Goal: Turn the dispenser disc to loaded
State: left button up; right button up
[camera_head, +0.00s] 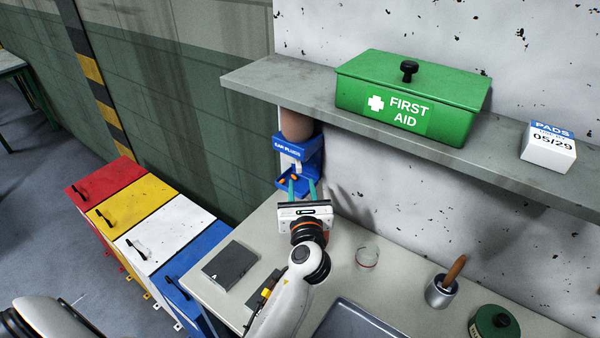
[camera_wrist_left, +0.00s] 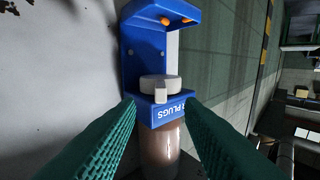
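The ear plug dispenser (camera_head: 314,153) is a blue housing with a brown tube above it, under the grey shelf. In the left wrist view the dispenser (camera_wrist_left: 132,45) appears upside down, with its white disc (camera_wrist_left: 160,83) and a raised tab on the disc facing my gripper. Orange plugs (camera_wrist_left: 165,20) show in the tray end. My left gripper (camera_head: 302,190) is in front of the dispenser. Its green fingers are apart with nothing between them, and the disc appears beyond the fingertips in the wrist view. I cannot read any loaded mark. My right gripper is not in view.
The shelf (camera_head: 270,80) holds a green first aid box (camera_head: 400,105) and a pads box (camera_head: 548,145). On the bench are a clear cup (camera_head: 367,257), a metal pot with a wooden handle (camera_head: 441,291), a dark box (camera_head: 230,265) and a green tin (camera_head: 494,322).

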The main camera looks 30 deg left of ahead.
aim_at(299, 171)
pick_arm(q)
jog(key=b+x, duration=0.1)
jog(key=x, duration=0.5)
jog(key=shift+w+a, duration=0.1)
jog(key=shift+w, duration=0.05)
jog(key=shift+c, duration=0.2)
grip_shut()
